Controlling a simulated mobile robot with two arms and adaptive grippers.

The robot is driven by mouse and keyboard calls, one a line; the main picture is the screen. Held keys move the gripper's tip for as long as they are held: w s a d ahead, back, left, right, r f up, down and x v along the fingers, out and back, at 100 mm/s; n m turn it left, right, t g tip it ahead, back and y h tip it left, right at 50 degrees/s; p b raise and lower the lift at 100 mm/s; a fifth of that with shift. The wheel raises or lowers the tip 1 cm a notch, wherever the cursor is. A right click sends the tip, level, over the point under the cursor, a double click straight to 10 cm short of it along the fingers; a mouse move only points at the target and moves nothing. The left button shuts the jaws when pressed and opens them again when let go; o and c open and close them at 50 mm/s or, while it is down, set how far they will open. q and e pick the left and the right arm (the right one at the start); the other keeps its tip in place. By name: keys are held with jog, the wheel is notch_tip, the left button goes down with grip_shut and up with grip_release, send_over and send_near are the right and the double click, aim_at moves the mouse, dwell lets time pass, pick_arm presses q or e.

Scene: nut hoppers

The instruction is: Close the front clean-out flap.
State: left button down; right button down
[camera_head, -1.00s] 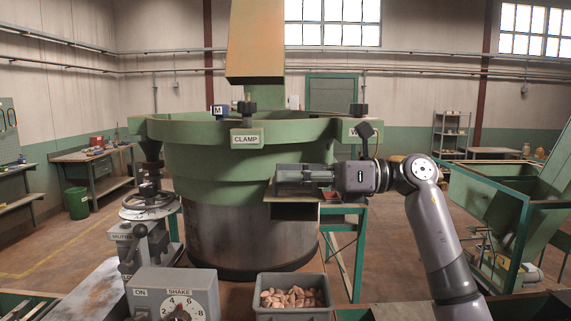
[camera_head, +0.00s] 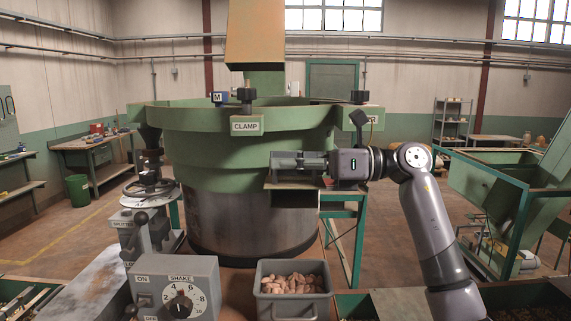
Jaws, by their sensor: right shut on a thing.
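The green hopper (camera_head: 240,155) with a grey lower drum (camera_head: 245,217) stands in the middle. A boxy chute mouth (camera_head: 295,199) with a flat top plate juts from its right front, dark inside. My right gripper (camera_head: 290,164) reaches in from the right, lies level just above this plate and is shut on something. Its fingers and dark body hide what they hold. I take this to be the clean-out flap, but I cannot make out its outline or angle. My left gripper is not in view.
A grey bin (camera_head: 292,307) of nuts stands below the chute. A green frame (camera_head: 480,205) stands at right. Open floor lies beyond.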

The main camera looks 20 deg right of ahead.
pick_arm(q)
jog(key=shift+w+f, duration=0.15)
pick_arm(e)
jog(key=shift+a+f, duration=0.1)
jog(key=shift+f, duration=0.15)
dwell(0.5)
pick_arm(q)
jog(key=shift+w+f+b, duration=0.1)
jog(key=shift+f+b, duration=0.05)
jog(key=shift+b, duration=0.15)
